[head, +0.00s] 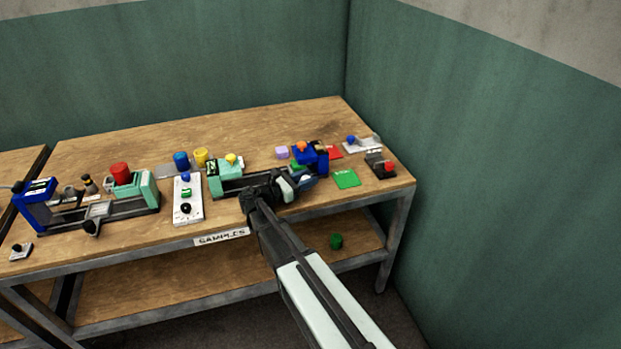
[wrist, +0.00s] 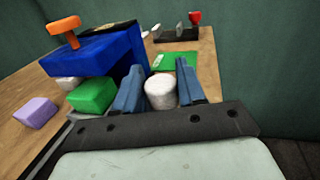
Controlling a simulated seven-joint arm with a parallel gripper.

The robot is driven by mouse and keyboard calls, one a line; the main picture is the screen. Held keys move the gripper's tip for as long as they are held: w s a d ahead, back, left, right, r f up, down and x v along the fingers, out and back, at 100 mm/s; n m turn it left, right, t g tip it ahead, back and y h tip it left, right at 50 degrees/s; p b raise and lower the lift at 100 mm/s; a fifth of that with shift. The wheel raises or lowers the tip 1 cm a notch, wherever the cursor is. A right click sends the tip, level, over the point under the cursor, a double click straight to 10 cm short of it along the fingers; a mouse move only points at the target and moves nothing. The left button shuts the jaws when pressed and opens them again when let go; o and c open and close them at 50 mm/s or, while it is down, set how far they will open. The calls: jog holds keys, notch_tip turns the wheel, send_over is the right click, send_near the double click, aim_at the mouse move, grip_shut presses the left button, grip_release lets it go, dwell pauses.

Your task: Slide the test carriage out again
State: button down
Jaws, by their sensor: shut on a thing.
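The press near my gripper has a blue head (head: 313,158) with an orange knob (wrist: 64,27) on top. In the wrist view its blue body (wrist: 95,58) stands at upper left. A green block (wrist: 92,95) sits below the blue head, at its near side. My gripper (wrist: 160,70) is shut on a white round knob (wrist: 160,93), which stands between its two blue fingers. It looks like the test carriage's handle; its join to the carriage is hidden. In the head view my gripper (head: 305,183) is low in front of the blue head, and my arm covers part of the rail.
A lilac block (wrist: 36,112) lies beside the press. A green mat (head: 346,179) and a dark device with a red knob (head: 388,166) lie to the right. A white button panel (head: 187,199) and another blue-and-mint press (head: 38,207) stand left. The table's front edge is close.

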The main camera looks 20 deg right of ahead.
jog(key=a, duration=1)
jog(key=shift+a, duration=0.25)
jog(key=c, duration=0.8)
grip_release()
jog(key=shift+o, duration=0.2)
jog(key=v, duration=1.3)
jog(key=shift+s+a, duration=0.1)
jog(key=shift+a, duration=0.25)
jog(key=shift+s, duration=0.1)
